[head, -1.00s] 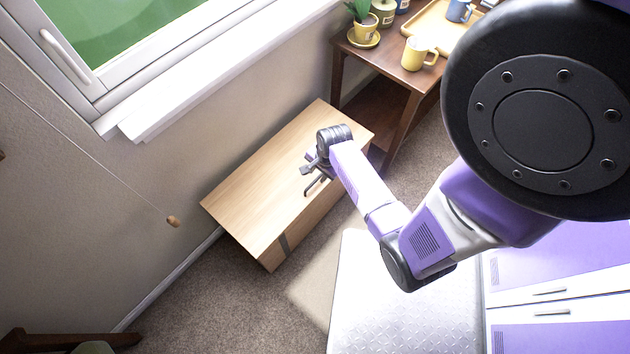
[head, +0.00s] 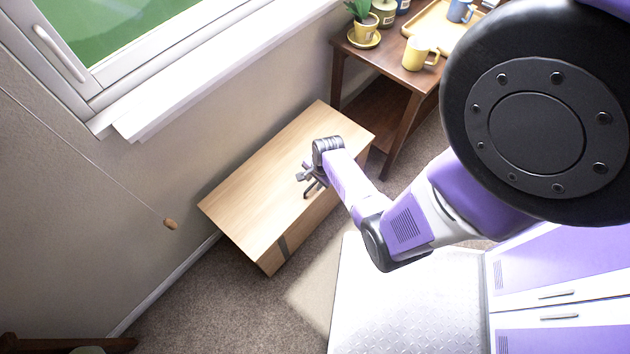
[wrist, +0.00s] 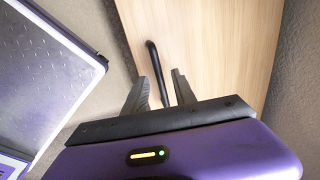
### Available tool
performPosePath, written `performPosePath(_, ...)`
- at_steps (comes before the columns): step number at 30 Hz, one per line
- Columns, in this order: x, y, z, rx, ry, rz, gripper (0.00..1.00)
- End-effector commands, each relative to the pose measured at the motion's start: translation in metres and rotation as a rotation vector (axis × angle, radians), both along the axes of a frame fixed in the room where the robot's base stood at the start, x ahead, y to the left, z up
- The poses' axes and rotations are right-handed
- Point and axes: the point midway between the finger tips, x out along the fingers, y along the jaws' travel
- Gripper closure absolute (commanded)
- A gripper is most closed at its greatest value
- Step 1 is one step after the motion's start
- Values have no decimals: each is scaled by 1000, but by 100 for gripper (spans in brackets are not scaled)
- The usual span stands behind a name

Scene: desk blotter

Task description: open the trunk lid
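The trunk (head: 250,200) is a light wooden box on the carpet against the wall; its flat lid looks shut. The wood also fills the upper wrist view (wrist: 215,40). A dark bar handle (wrist: 152,58) shows against the trunk there. My gripper (head: 306,184) is over the lid's right, front side in the head view. In the wrist view its two dark fingers (wrist: 160,76) are apart, with the handle between them in the picture. I cannot tell whether they touch it. My wrist and fingers partly hide the handle in the head view.
A dark wooden side table (head: 388,75) with a yellow mug (head: 419,54), a tray and a potted plant stands behind the trunk. A window sill (head: 215,75) is above it. A pull cord with a wooden knob (head: 170,224) hangs at left. Carpet in front is clear.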

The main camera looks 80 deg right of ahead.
Motion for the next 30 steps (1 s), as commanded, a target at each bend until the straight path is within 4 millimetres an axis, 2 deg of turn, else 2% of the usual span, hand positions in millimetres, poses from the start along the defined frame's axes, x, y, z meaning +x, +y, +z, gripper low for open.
performPosePath(2,0,0,0,0,0,0,70)
performPosePath(6,0,0,0,0,0,0,97)
performPosePath(7,0,0,0,0,0,0,100)
performPosePath(30,0,0,0,1,0,0,100)
